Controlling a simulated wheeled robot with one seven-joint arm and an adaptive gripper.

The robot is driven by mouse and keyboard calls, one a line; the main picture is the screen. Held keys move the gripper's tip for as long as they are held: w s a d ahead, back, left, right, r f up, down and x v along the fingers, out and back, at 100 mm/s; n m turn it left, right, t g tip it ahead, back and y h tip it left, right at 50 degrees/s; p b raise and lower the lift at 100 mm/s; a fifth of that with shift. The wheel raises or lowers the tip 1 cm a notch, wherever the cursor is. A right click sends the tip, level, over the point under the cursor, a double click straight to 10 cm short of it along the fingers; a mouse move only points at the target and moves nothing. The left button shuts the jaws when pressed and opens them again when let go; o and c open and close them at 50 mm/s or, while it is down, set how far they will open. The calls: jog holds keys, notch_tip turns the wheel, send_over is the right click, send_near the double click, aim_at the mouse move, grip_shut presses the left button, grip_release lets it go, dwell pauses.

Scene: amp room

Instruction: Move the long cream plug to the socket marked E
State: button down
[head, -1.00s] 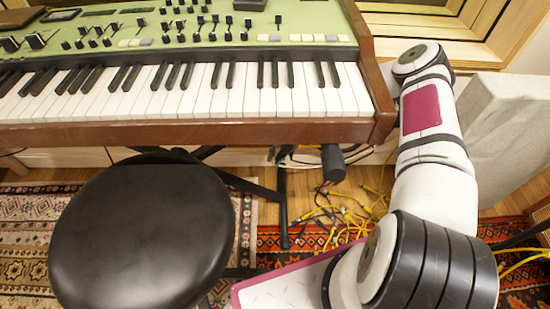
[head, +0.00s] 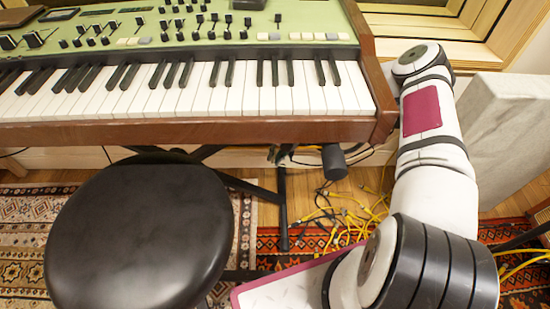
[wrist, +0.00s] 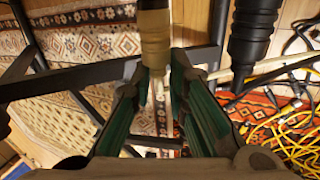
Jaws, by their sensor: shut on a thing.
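The long cream plug (wrist: 154,38) hangs upright at the top middle of the wrist view, with its upper end cut off by the picture edge. My gripper (wrist: 157,72) is shut on its lower part, with green-lined fingers on either side. The gripper is not visible in the head view, where only my arm shows at the right. A thick black plug (wrist: 254,35) hangs to the right of the cream plug, apart from it. No socket or letter E can be made out.
A keyboard (head: 190,132) with a wooden case stands across the top of the head view. A round black stool (head: 140,235) stands in front of it. Yellow cables (head: 350,220) lie tangled on the floor. A grey panel (head: 510,135) stands right of my arm.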

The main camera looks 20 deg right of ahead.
jog(key=shift+w+d+b, duration=0.25)
jog(key=shift+w+b, duration=0.3)
dwell(1.3)
jog(key=c, duration=1.5)
grip_release()
jog(key=shift+r, duration=0.1)
jog(key=s+d+r, duration=0.1)
jog(key=d, duration=0.3)
jog(key=s+d+r, duration=0.1)
jog(key=d+r, duration=0.1)
jog(key=d, duration=0.2)
jog(key=s+d+r, duration=0.1)
jog(key=s+d, duration=0.1)
jog(key=d, duration=0.3)
jog(key=shift+d+r, duration=0.1)
jog(key=shift+r, duration=0.1)
